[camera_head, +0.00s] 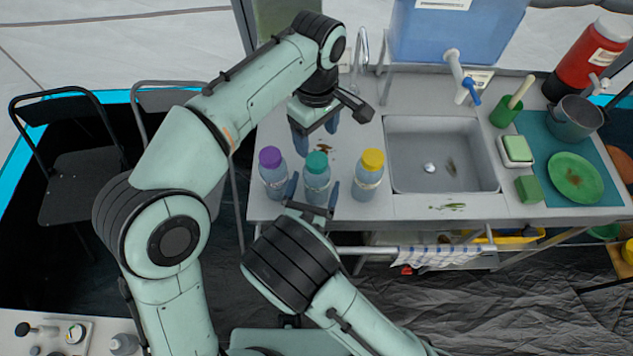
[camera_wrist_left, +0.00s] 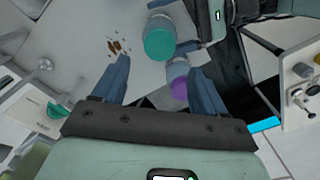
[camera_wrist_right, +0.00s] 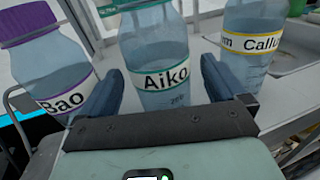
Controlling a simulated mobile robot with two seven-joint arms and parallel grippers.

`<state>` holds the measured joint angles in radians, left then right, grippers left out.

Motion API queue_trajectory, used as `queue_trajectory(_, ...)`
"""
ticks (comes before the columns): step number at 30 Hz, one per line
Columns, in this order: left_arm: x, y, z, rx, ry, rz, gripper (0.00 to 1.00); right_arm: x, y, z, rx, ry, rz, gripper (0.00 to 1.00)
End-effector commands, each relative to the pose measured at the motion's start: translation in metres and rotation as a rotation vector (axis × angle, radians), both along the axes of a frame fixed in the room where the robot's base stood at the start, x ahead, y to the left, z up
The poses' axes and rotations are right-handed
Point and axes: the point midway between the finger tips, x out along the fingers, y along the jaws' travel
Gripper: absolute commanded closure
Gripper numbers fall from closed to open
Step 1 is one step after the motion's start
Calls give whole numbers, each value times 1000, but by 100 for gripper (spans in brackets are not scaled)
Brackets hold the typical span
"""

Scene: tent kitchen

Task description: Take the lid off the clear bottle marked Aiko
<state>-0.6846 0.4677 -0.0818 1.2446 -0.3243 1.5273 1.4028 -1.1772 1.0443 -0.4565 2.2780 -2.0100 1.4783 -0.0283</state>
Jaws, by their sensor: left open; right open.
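The clear Aiko bottle (camera_head: 316,187) stands upright on the counter between two others, with its teal lid (camera_head: 316,160) on. Its label (camera_wrist_right: 166,77) reads Aiko in the right wrist view, where the lid is cut off by the top edge. My right gripper (camera_head: 312,189) is open, low at the bottle's near side, with a finger toward each side of it. My left gripper (camera_head: 316,130) is open and empty, pointing down above the counter behind the bottles. The teal lid (camera_wrist_left: 160,44) shows from above in the left wrist view, just beyond the fingertips.
The purple-lidded Bao bottle (camera_head: 273,180) stands close on the left, the yellow-lidded Callum bottle (camera_head: 368,183) on the right. A sink (camera_head: 440,150) lies right of them. Brown crumbs (camera_wrist_left: 117,46) lie on the counter. A blue water container (camera_head: 455,35) stands behind the sink.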

Motion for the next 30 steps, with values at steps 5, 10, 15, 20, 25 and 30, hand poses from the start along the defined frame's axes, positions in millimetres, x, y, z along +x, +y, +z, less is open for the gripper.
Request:
queue_trajectory(5, 0, 0, 0, 0, 0, 0, 28, 18, -5, 0, 1, 0, -1, 3)
queue_trajectory(10, 0, 0, 0, 0, 0, 0, 28, 23, -6, 0, 1, 1, 0, 3)
queue_trajectory(15, 0, 0, 0, 0, 0, 0, 28, 23, -6, 0, 1, 1, 0, 3)
queue_trajectory(20, 0, 0, 0, 0, 0, 0, 28, 23, -6, 0, 1, 1, 0, 42)
queue_trajectory(25, 0, 0, 0, -1, -1, -1, 28, 23, -6, 0, 1, 1, 0, 97)
queue_trajectory(30, 3, -18, 0, -80, -18, -76, 28, 23, -6, 0, 1, 1, 0, 100)
